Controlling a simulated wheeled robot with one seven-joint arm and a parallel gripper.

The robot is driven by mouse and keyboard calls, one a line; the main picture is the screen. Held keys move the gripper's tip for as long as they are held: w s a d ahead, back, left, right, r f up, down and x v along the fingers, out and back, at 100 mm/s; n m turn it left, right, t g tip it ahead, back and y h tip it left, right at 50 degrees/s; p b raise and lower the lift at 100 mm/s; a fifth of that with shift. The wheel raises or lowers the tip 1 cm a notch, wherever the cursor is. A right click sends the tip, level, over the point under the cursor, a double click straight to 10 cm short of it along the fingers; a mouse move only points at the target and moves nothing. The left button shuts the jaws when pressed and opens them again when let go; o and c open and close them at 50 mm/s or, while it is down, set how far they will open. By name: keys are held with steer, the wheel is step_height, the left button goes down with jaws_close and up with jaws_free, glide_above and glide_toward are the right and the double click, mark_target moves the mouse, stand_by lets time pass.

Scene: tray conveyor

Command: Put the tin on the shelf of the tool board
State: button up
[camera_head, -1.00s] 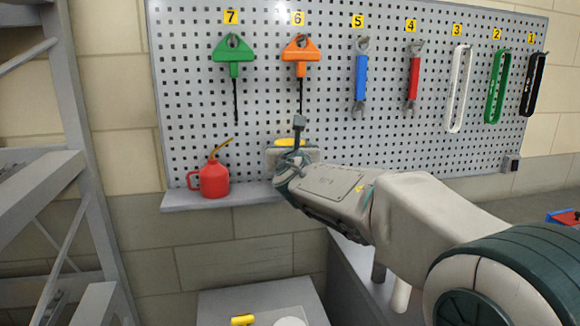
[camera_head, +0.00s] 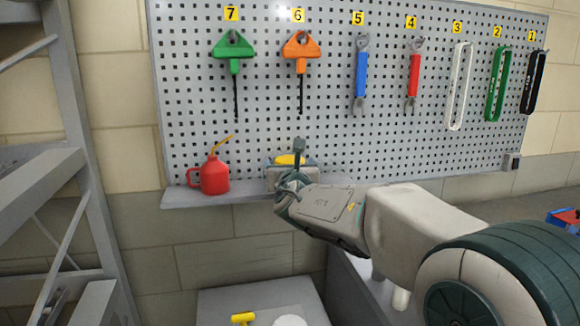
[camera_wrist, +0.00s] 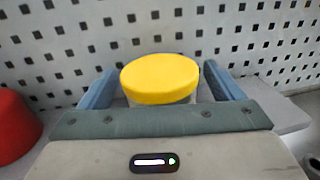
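The tin has a yellow lid and a pale body. It shows in the head view (camera_head: 291,160) at the shelf of the tool board, and close up in the wrist view (camera_wrist: 160,79). My gripper (camera_head: 292,180) is around it, with one blue-grey finger on each side of the tin in the wrist view (camera_wrist: 160,92). The grey shelf (camera_head: 240,195) runs along the board's lower edge. The tin's base is hidden behind my gripper, so I cannot tell whether it touches the shelf.
A red oil can (camera_head: 214,176) stands on the shelf left of the tin. The perforated board (camera_head: 200,120) behind holds several hanging tools, above the tin. A grey surface (camera_head: 220,305) with a yellow object (camera_head: 243,319) lies below.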

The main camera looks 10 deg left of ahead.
steer(key=shift+r, duration=0.1)
steer(key=shift+r, duration=0.15)
steer(key=b+v, duration=0.2)
steer(key=v, duration=1)
steer(key=s+d+f+m+g+h, duration=0.2)
steer(key=d+f+m+h, duration=0.15)
steer(key=d+m, duration=0.45)
steer(key=s+d+f+m+g+h, duration=0.25)
steer(key=d+f+m, duration=0.25)
steer(key=d+m, duration=0.3)
steer(key=s+d+f+m+g+h, duration=0.15)
steer(key=d+f+m+h, duration=0.35)
steer(key=d, duration=0.5)
steer(key=s+d+f+m+g+y, duration=0.1)
steer(key=s+d+f+m+g, duration=0.45)
steer(key=s+m, duration=0.3)
steer(key=s+a+f+m+g+y, duration=0.3)
steer(key=s+a+f+m+y, duration=0.1)
steer(key=s+f+m, duration=0.3)
steer(key=s+m, duration=0.2)
steer(key=m, duration=0.1)
steer(key=shift+s+y, duration=0.15)
steer(key=shift+y, duration=0.25)
